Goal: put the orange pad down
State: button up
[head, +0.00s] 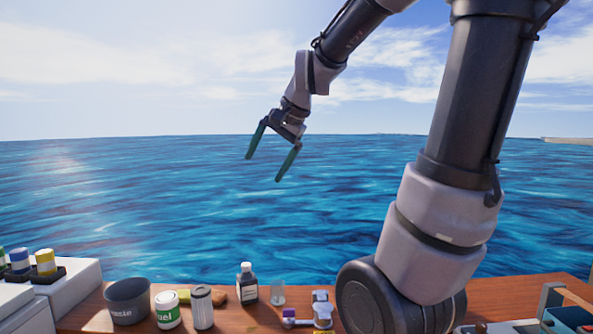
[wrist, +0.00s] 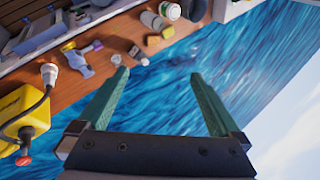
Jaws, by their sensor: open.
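My gripper (head: 266,167) hangs high over the water in the head view, with its two green fingers wide apart. In the wrist view the open fingers (wrist: 158,82) hold nothing between them, only water shows there. No clear orange pad can be made out. A small orange-brown piece (head: 219,297) lies on the wooden deck behind the white canister in the head view, partly hidden; I cannot tell whether it is the pad. My gripper is well above it and apart from it.
The wooden deck (head: 95,322) carries a grey pot (head: 128,301), a green-white can (head: 167,310), a white canister (head: 202,307), a dark bottle (head: 247,284) and a clear cup (head: 277,293). A yellow box (wrist: 27,110) with a black cable shows in the wrist view. Open water lies beyond the deck edge.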

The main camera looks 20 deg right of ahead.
jog(key=s+d+n+t+h, duration=0.1)
jog(key=s+n, duration=0.4)
jog(key=s, duration=0.7)
jog(key=shift+s+d+f+h, duration=0.2)
jog(key=shift+d+f+h, duration=0.1)
jog(key=shift+d, duration=0.3)
